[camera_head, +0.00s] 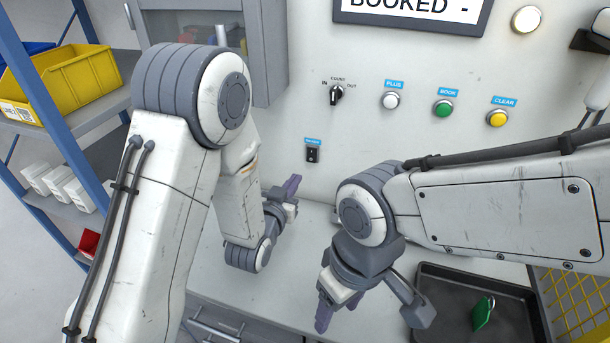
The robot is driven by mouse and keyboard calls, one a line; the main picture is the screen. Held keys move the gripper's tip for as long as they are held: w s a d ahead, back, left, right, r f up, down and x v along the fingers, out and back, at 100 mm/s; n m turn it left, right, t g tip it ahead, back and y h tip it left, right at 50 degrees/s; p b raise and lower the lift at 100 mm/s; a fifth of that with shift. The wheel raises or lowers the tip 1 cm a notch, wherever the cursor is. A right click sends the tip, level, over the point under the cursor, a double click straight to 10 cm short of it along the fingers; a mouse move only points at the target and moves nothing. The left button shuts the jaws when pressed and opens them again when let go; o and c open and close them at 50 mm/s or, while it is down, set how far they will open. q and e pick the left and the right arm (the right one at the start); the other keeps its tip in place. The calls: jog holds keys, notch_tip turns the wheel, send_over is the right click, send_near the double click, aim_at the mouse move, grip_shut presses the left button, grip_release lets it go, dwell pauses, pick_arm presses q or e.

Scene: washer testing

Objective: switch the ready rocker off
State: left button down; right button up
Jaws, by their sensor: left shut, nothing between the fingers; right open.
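The ready rocker (312,154) is a small black switch under a small blue label on the pale panel, left of centre. The label is too small to read surely, and I cannot tell which way the rocker is tipped. My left gripper (293,186) is shut and empty. It is below and slightly left of the rocker in the picture, apart from it, and partly hidden by my own arm.
A rotary knob (336,94) and white (390,101), green (443,109) and yellow (497,118) buttons sit above on the panel. A dark tray (440,275) holds a green item (483,313) at lower right. A grey cabinet (268,55) juts out at upper left.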

aim_at(309, 159)
pick_arm(q)
jog(key=p+x, duration=0.3)
jog(key=x, duration=0.4)
jog(key=shift+w+d+r, duration=0.1)
jog(key=shift+w+d, duration=0.05)
jog(key=shift+w, duration=0.25)
jog(key=shift+w+d+f, duration=0.2)
jog(key=shift+w+f, duration=0.05)
jog(key=shift+w, duration=0.4)
pick_arm(e)
notch_tip(309, 159, up, 2)
jog(key=shift+r, duration=0.25)
